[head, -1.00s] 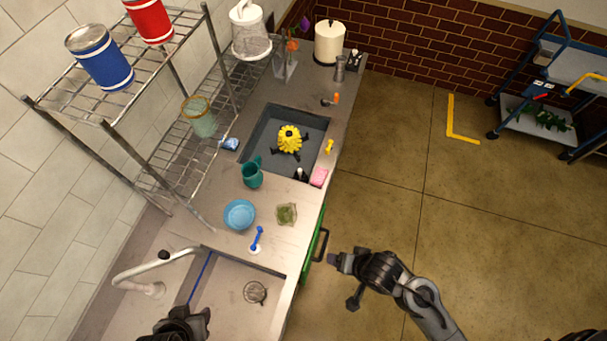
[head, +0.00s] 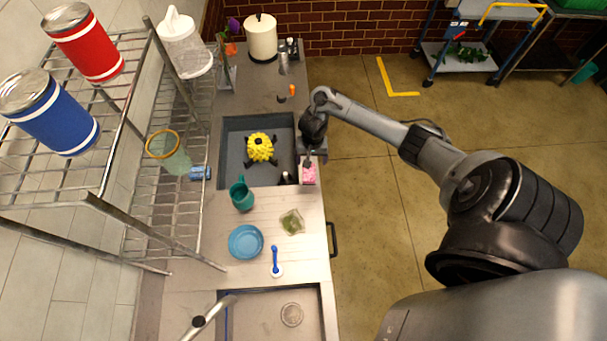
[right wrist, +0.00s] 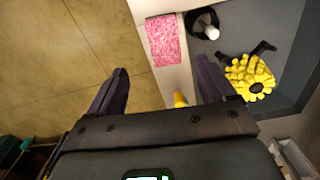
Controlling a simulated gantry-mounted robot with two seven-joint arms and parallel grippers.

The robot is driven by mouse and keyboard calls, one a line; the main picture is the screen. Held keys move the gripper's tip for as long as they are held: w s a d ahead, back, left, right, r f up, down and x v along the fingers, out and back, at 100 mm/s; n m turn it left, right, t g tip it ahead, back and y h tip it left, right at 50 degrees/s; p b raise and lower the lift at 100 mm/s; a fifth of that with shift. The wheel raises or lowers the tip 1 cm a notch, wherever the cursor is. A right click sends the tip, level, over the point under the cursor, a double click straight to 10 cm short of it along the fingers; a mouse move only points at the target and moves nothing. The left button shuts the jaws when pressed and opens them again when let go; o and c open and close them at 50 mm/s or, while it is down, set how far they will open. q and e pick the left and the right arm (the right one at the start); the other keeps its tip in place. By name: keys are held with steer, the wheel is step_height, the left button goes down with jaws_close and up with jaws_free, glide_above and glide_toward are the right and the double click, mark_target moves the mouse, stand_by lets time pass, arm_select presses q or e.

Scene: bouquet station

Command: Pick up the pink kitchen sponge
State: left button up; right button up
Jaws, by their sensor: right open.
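The pink kitchen sponge (head: 309,175) lies on the counter's right edge beside the dark sink basin. In the right wrist view the sponge (right wrist: 166,41) lies flat on the light counter strip, just beyond the fingertips and between their lines. My right gripper (head: 309,158) is above the counter edge at the sponge's far end and partly covers it in the head view. In the right wrist view the right gripper (right wrist: 162,70) is open, with nothing between its fingers. My left gripper is not in view.
The basin (head: 236,165) holds a yellow flower-like object (head: 260,148). A dark-rimmed item with a white handle (right wrist: 203,25) is close to the sponge. Floor right of the counter is clear.

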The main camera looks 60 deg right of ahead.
mark_target(309, 172)
steer(key=f, duration=0.2)
steer(key=f+b, duration=0.1)
steer(key=shift+w+a+f, duration=0.1)
steer(key=shift+a+f, duration=0.1)
steer(key=shift+f, duration=0.2)
steer(key=shift+w+f+b, duration=0.1)
steer(key=shift+f+b, duration=0.2)
steer(key=shift+f, duration=0.7)
steer(key=shift+w+f+b, duration=0.1)
steer(key=shift+f+b, duration=0.5)
steer(key=shift+f, duration=1.6)
steer(key=shift+c, duration=0.2)
steer(key=shift+c, duration=1.1)
steer(key=c, duration=0.8)
steer(key=shift+r, duration=0.15)
